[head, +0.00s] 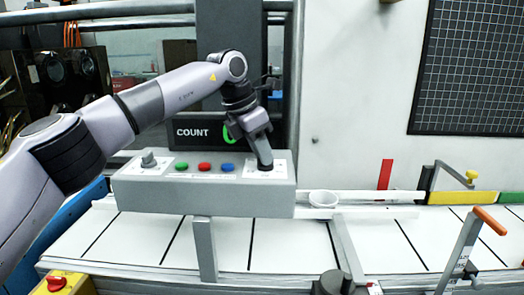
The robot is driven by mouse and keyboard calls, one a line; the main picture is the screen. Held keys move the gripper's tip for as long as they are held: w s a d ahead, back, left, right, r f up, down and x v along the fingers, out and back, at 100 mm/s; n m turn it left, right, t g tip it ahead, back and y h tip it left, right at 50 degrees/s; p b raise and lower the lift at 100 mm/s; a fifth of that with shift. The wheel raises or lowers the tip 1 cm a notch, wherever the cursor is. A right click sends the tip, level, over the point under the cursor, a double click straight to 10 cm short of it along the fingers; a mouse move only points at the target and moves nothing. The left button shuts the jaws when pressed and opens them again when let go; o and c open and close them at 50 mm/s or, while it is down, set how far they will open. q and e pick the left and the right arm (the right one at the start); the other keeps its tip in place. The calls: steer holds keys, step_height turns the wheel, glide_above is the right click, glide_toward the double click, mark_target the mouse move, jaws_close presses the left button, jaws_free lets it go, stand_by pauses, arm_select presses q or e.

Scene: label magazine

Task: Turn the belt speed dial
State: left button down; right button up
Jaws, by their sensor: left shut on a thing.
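A grey control box (205,195) stands on a post above the white belt. A grey knob (148,160) sits at the left end of its top. Green, red and blue buttons (204,167) are in the middle. My left gripper (265,166) points down onto the white plate (281,165) at the right end of the box. It is shut on the dial there, which its fingers almost wholly hide. The dial's setting cannot be read. My right gripper is out of view.
A COUNT display (192,132) stands behind the box, its green digit partly covered by my gripper. An orange-handled lever (489,220) and a yellow-knobbed clamp (471,176) stand at the right.

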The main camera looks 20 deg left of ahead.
arm_select(q)
steer(key=n+y+b, duration=0.1)
steer(key=n, duration=0.1)
steer(key=shift+d+n+t, duration=0.1)
steer(key=shift+n+t, duration=0.2)
steer(key=shift+n, duration=0.1)
steer(key=n+y+b, duration=0.1)
steer(key=n, duration=0.2)
steer(key=shift+s+d+n, duration=0.1)
steer(key=shift+d+n, duration=0.05)
steer(key=shift+n, duration=0.15)
steer(key=shift+d+n+t+y, duration=0.1)
steer(key=shift+n+t+y, duration=0.35)
steer(key=shift+n, duration=0.75)
steer(key=shift+r+n+g+y, duration=0.1)
steer(key=shift+n+g+y, duration=0.15)
steer(key=shift+n+y, duration=0.9)
steer(key=shift+n+h, duration=0.3)
steer(key=shift+n, duration=0.25)
steer(key=c, duration=1.2)
jaws_free()
steer(key=shift+o, duration=0.2)
